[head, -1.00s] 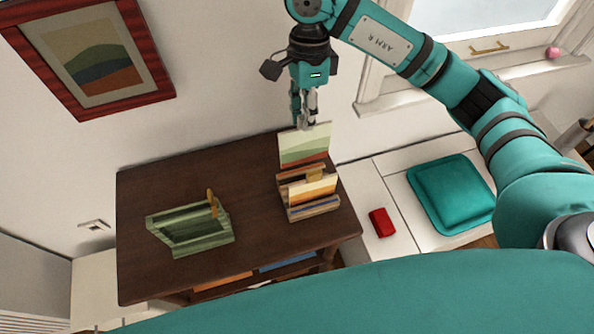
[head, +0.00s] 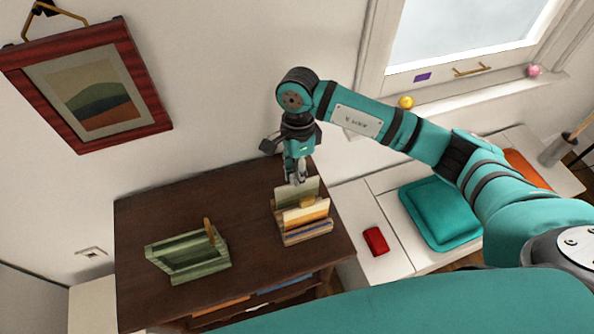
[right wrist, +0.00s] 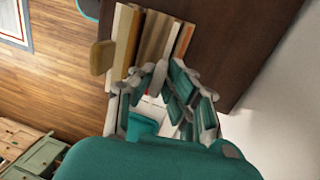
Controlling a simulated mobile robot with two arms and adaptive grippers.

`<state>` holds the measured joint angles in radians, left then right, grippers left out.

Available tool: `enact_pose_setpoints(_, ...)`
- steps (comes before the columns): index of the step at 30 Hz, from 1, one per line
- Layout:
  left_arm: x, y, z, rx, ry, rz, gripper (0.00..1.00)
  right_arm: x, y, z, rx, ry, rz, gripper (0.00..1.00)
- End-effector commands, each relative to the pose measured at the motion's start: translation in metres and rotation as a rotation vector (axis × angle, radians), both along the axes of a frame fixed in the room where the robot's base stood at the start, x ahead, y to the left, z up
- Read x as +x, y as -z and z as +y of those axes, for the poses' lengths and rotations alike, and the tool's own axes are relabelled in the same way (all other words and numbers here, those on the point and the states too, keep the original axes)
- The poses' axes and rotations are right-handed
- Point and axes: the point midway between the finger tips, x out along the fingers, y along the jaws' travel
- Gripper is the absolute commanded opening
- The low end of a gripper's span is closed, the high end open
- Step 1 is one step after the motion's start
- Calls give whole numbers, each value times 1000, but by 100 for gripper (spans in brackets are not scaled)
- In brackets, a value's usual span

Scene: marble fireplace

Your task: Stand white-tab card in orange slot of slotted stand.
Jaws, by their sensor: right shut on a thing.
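My right gripper (head: 296,178) is shut on the upper edge of a pale green card (head: 299,191), which is upright at the back of the wooden slotted stand (head: 307,238). The card's lower edge is hidden, so I cannot tell which slot it is in or whether it is seated. Its tab is hidden by the fingers. A second card (head: 306,215) with cream and orange bands stands in front of it, with a tan tab (head: 307,202) behind. In the right wrist view the stand (right wrist: 150,35) lies just beyond my fingers (right wrist: 165,95). My left gripper is not in view.
The stand is on a dark wooden table (head: 165,217). A green wooden holder (head: 188,254) with a tan upright piece stands to the left. A red block (head: 375,241) and a teal cushion (head: 441,216) lie on the white bench at right. The wall is close behind.

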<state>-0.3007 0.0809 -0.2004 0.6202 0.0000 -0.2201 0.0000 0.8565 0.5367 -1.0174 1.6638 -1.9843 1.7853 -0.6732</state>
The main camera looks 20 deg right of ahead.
Motion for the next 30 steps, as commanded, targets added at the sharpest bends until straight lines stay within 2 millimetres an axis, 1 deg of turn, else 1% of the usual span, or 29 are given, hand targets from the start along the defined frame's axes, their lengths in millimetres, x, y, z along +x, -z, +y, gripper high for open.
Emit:
enact_pose_setpoints(2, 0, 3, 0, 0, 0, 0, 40, 0, 2, 0, 0, 0, 0, 0)
enact_pose_setpoints(3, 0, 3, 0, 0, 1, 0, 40, 0, 2, 0, 0, 0, 0, 14)
enact_pose_setpoints(8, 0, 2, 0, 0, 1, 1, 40, 0, 1, 0, 0, 0, 0, 35)
enact_pose_setpoints(17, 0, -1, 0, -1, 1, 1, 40, 0, -1, 0, 0, 0, 0, 35)
enact_pose_setpoints(20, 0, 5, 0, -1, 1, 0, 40, 2, -7, -1, 0, 0, -2, 35)
enact_pose_setpoints(23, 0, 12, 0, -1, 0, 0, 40, 5, -22, -1, 0, -1, -5, 35)
enact_pose_setpoints(30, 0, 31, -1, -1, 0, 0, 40, 14, -74, -5, 0, -1, -6, 35)
